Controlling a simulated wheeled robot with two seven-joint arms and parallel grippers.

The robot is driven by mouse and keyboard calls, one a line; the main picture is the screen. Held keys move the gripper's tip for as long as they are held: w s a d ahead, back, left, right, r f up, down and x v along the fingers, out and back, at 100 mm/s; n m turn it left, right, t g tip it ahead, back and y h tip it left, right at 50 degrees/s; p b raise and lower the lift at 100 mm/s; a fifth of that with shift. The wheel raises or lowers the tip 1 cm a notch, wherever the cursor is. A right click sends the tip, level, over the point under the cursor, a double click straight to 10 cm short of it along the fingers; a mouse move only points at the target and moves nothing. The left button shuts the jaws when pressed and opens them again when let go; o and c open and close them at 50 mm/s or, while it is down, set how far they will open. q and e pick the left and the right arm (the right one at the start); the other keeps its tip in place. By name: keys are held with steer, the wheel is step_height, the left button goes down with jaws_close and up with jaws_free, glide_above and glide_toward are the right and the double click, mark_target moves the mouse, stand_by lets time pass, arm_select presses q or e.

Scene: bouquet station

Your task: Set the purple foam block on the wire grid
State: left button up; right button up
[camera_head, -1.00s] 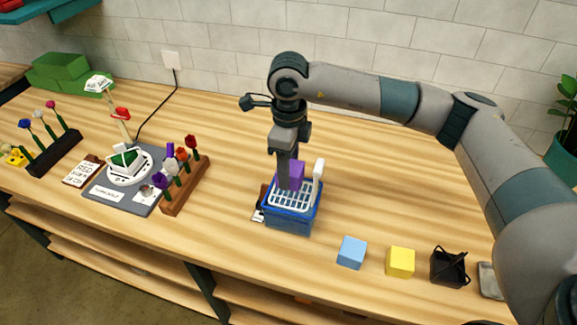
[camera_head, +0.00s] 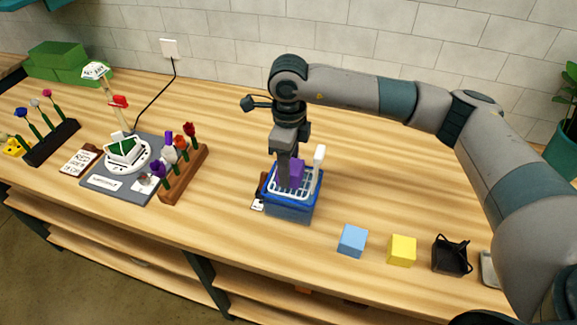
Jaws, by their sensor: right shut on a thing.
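The purple foam block (camera_head: 297,173) is at the blue basket, over the white wire grid (camera_head: 275,192) that lies across its top. My right gripper (camera_head: 291,181) points straight down and is shut on the block. The block looks level with the grid or slightly below its raised edge; I cannot tell whether it touches the grid. The blue basket (camera_head: 290,212) stands on the wooden counter, with a white upright handle (camera_head: 319,158) at its right side. My left gripper does not show.
The counter behind the basket is clear.

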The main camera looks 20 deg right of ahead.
steer(key=shift+b, duration=0.55)
stand_by(0.8)
stand_by(0.4)
steer(key=o, duration=1.5)
steer(key=shift+r, duration=0.1)
steer(key=shift+r+p, duration=0.85)
steer(key=shift+r, duration=2.5)
